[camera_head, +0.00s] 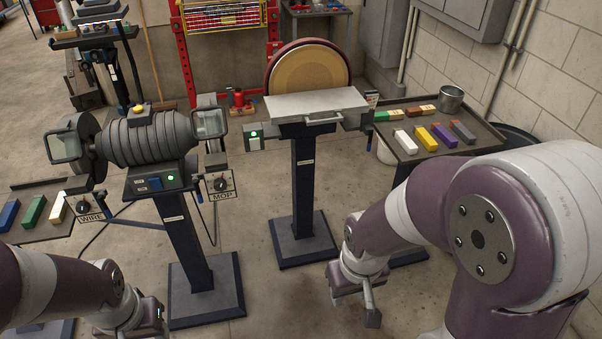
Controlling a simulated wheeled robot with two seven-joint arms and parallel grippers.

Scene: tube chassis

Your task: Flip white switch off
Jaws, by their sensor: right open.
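A small white switch (254,144) sits on a box at the left end of the disc sander (315,103), with a lit green light above it. The switch is small, and I cannot tell its exact position. My right gripper (354,306) is open and empty, low in front of the sander stand and well apart from the switch. The end of my left arm (148,315) is at the bottom left, below the grinder; its fingers cannot be made out.
A grinder-buffer (148,140) with a blue switch (155,184) and a lit green light stands to the left on a pedestal. A tray (415,158) of coloured bars is at the right. Floor (262,290) between the two pedestals is clear.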

